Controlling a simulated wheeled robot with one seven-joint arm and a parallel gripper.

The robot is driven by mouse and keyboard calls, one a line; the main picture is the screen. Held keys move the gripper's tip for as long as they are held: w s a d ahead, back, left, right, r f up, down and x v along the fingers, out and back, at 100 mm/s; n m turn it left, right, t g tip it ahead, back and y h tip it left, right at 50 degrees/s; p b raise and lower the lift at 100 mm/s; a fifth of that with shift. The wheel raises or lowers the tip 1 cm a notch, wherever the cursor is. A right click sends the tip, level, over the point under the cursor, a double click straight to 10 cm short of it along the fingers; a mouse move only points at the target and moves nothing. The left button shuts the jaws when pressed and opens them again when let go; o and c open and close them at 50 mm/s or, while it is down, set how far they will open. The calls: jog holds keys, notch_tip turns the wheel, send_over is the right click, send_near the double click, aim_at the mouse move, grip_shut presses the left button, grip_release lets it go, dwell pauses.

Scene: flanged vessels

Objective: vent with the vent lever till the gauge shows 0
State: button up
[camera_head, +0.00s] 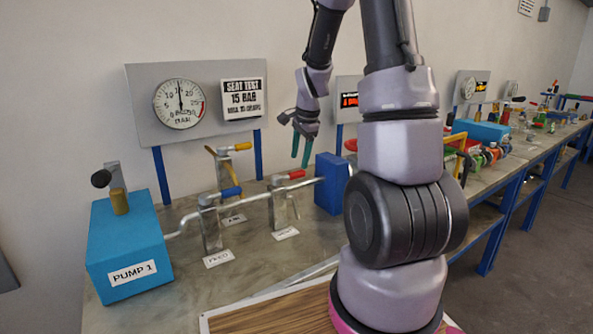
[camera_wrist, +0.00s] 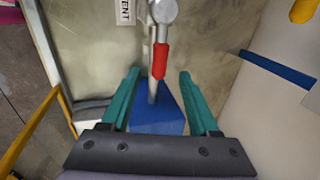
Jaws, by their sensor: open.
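The vent lever (camera_head: 297,174) has a red grip and stands on a grey valve post on the bench. In the wrist view its red grip (camera_wrist: 160,60) lies between the lines of my teal fingers, with a VENT label (camera_wrist: 125,10) beside its valve. My gripper (camera_head: 301,152) is open and empty, above and behind the red grip in the head view; I see no contact. The round gauge (camera_head: 180,104) on the grey board has its needle nearly straight up, well away from 0. Its exact reading is too small to tell.
A sign (camera_head: 242,99) reads SEAT TEST 15 BAR. Blue-grip (camera_head: 231,191) and yellow-grip (camera_head: 243,146) levers stand left of the vent lever. The blue PUMP 1 box (camera_head: 130,245) is at far left. A dark blue block (camera_head: 331,185) stands right of the red grip.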

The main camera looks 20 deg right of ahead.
aim_at(298, 172)
jog(key=shift+x, duration=2.75)
grip_shut()
